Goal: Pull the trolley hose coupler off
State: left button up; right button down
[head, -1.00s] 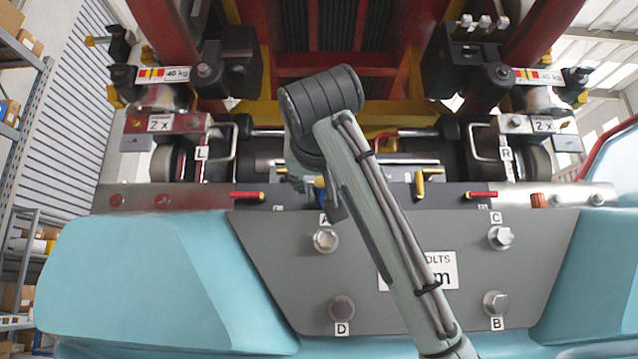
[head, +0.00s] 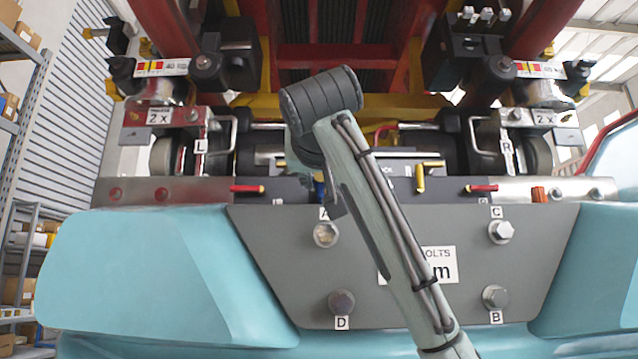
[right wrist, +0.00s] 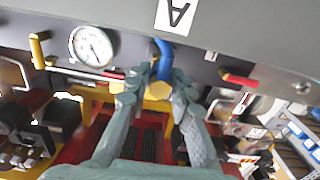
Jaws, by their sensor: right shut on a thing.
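My right gripper (right wrist: 158,90) is shut on the hose coupler (right wrist: 158,91), a yellow hexagonal fitting, in the right wrist view. A blue hose (right wrist: 164,54) runs from it toward the grey panel marked A. I cannot tell whether the coupler is seated or free. In the head view my right arm crosses the middle and hides most of the coupler; only a bit of the blue hose (head: 319,188) shows below the wrist. My left gripper is not in view.
A gauge (right wrist: 92,46) and a yellow lever (right wrist: 38,50) lie beside the gripper, with a red-handled lever (right wrist: 238,80) on the other side. The grey front panel (head: 270,270) has several bolts. Storage shelves (head: 25,150) stand far left.

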aim_at(320, 176)
jog(key=shift+s, duration=0.3)
dwell(0.4)
jog(key=shift+s, duration=0.15)
jog(key=shift+s+b, duration=1.2)
jog(key=shift+s, duration=1.4)
